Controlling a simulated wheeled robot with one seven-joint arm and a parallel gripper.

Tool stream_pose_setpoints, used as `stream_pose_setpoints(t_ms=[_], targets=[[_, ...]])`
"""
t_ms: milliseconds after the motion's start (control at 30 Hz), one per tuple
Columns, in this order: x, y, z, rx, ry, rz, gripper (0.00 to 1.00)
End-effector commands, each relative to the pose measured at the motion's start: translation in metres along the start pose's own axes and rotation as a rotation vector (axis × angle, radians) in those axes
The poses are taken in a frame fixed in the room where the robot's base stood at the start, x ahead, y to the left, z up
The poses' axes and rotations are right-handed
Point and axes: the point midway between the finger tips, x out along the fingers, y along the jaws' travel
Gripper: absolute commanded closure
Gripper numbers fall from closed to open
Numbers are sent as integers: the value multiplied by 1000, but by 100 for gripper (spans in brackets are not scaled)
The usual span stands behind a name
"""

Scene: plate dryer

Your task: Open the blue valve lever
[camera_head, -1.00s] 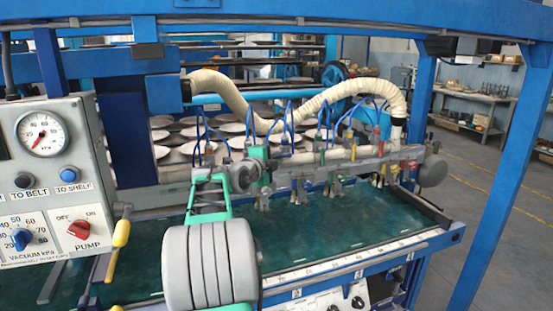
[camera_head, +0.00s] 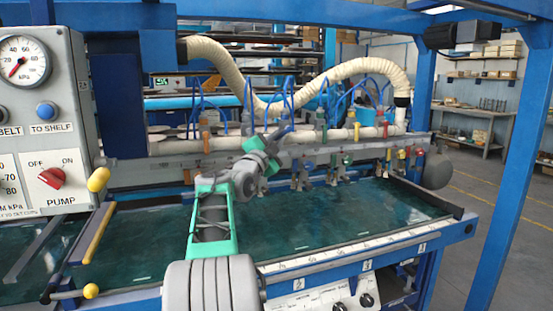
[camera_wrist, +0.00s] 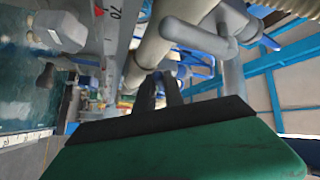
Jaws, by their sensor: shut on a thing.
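The valve manifold, a beige pipe (camera_head: 345,133) on a grey rail with small coloured levers, runs across the machine.
The control panel (camera_head: 42,120) with gauge and red pump knob (camera_head: 51,178) stands at the left. Yellow-ended handles (camera_head: 97,180) stick out beside it. The green bed (camera_head: 330,215) lies below the manifold. A blue frame post (camera_head: 508,165) stands at the right.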

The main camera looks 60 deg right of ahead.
Motion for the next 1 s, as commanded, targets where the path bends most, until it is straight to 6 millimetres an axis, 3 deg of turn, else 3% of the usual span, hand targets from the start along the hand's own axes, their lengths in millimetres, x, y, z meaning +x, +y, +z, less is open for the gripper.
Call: stream_pose_setpoints(t_ms=[33, 100, 933, 967, 1000], targets=[[-2, 12, 5, -21, 7, -21, 100], [-2, 12, 5, -54, 15, -52, 100], [3, 10, 1, -164, 43, -163, 100], [3, 10, 1, -164, 43, -163, 86], [3, 10, 1, -164, 44, -163, 83]])
